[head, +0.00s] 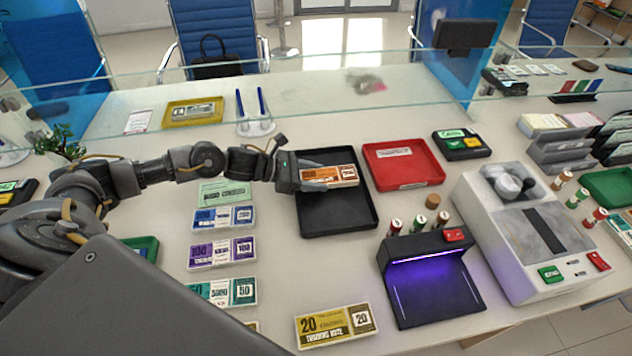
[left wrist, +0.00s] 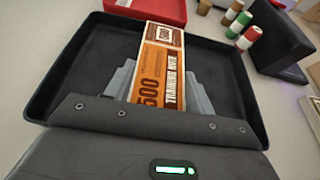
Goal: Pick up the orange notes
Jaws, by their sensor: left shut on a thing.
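The orange notes (head: 330,176) are a banded bundle printed 500 and "training note". They are over the black tray (head: 340,220), near its far left part. My left gripper (head: 312,177) comes in from the left and is shut on the orange notes. In the left wrist view the orange notes (left wrist: 158,72) stick out from between the grey fingers (left wrist: 160,92), with the black tray (left wrist: 85,75) behind and around them. I cannot tell whether the notes touch the tray floor. My right gripper is not in view.
A red tray (head: 402,165) stands right of the black tray. Blue (head: 222,218), purple (head: 222,252) and olive (head: 336,325) note bundles lie on the counter. A lamp device (head: 432,280) with a purple light and a counting machine (head: 530,230) stand right. A glass screen crosses the back.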

